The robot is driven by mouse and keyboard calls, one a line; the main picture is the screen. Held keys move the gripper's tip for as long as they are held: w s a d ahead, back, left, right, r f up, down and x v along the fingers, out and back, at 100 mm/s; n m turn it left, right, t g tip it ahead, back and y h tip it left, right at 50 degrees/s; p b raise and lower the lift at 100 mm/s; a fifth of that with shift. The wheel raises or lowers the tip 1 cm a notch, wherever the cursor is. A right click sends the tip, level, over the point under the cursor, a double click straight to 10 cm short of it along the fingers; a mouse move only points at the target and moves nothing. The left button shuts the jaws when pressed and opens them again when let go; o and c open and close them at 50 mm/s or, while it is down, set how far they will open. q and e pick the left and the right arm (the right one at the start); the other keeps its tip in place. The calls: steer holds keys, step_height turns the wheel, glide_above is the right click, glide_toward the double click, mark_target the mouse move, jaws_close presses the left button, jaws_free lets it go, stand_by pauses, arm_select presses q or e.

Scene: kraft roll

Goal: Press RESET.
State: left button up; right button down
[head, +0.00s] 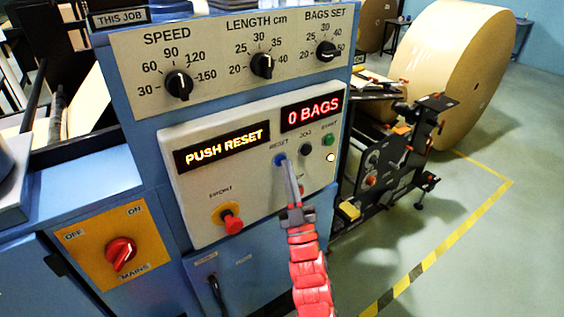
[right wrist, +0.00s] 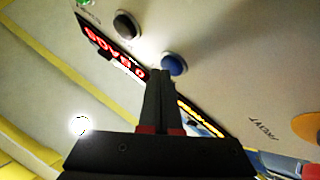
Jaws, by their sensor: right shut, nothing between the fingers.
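The blue RESET button (head: 279,158) is on the white control panel (head: 190,195), below the lit displays "PUSH RESET" (head: 222,147) and "0 BAGS" (head: 312,111). My right gripper (head: 285,166) comes up from below with its fingers shut and empty. Its tips are right at the lower edge of the button in the head view. In the right wrist view the blue button (right wrist: 174,63) shows just beyond the fingertips (right wrist: 160,70). I cannot tell whether they touch it or whether it is pushed in. My left gripper is not in view.
Right of RESET are the black JOG button (head: 306,150), a green button (head: 328,139) and a lit lamp (head: 331,157). A red knob (head: 232,222) sticks out lower left. The MAINS switch (head: 121,254) is farther left. A big kraft roll (head: 450,75) stands behind.

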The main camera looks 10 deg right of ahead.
steer(key=shift+w+a, duration=0.1)
steer(key=shift+w, duration=0.05)
stand_by(0.5)
steer(key=shift+s+d+f, duration=0.1)
steer(key=shift+s+d, duration=0.2)
steer(key=shift+s, duration=0.45)
steer(key=s, duration=0.1)
steer(key=s+d, duration=0.1)
steer(key=s, duration=0.2)
steer(key=shift+s+d, duration=0.35)
steer(key=shift+s, duration=0.05)
